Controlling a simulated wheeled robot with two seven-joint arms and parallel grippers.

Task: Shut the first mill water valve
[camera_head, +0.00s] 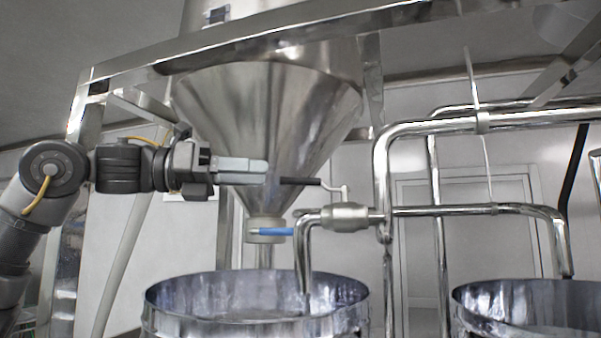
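The water valve has a rounded metal body (345,217) on the pipe between the two drums. Its thin bent metal lever rises from the body and ends in a black handle (300,181) that points left, roughly level. My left gripper (266,172) comes in from the left, in front of the metal hopper, with its fingers pointing right. Its tips are close to the left end of the black handle. I cannot tell whether they touch it, or how far apart the fingers are, since they overlap from this side. My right gripper is not in view.
A large metal hopper (262,110) hangs from a steel frame, with a blue-handled outlet valve (275,231) below. Open metal drums stand at the lower middle (355,312) and lower right (590,325). Upright and level pipes (382,165) crowd the area right of the valve.

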